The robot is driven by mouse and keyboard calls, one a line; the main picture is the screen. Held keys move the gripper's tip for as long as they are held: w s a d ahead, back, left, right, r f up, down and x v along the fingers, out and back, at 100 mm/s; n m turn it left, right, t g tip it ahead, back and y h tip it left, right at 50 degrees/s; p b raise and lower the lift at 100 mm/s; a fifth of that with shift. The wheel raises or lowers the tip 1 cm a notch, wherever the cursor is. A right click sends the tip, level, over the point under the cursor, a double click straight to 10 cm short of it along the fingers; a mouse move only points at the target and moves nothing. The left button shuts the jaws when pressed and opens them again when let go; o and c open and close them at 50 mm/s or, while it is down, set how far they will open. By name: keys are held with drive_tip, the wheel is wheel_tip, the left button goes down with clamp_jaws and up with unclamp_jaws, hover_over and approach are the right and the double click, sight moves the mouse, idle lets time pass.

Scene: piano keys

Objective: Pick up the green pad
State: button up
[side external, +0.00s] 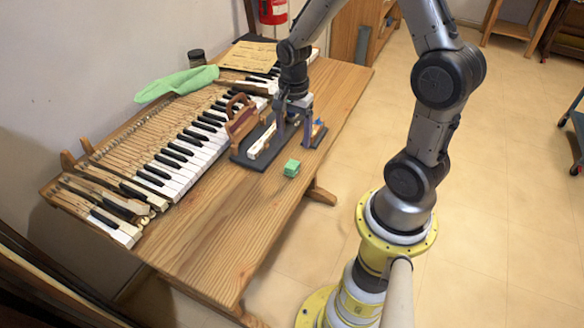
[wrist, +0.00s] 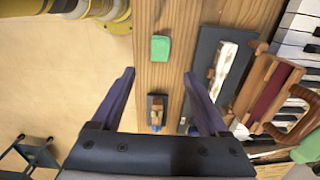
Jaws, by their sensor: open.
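The green pad (side external: 291,168) is a small green block lying on the bare wooden table near its front edge. It also shows in the wrist view (wrist: 160,48), near the top middle. My gripper (wrist: 158,75) is open, with its two purple-grey fingers spread and nothing held between them. In the wrist view the pad lies beyond the fingertips, roughly centred between them. In the side view my gripper (side external: 291,122) is above the table, behind the pad and apart from it.
A dark tray (wrist: 203,65) with a white key lies beside the pad. A small dark holder (wrist: 156,101) with blue and tan parts sits below the gripper. A brown-handled tool (side external: 240,112), piano keys (side external: 180,165) and a green cloth (side external: 176,83) lie behind. The table front-left is clear.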

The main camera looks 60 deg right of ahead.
sight(293, 164)
drive_tip(key=f, duration=0.8)
drive_tip(key=shift+a+f, duration=0.3)
clamp_jaws()
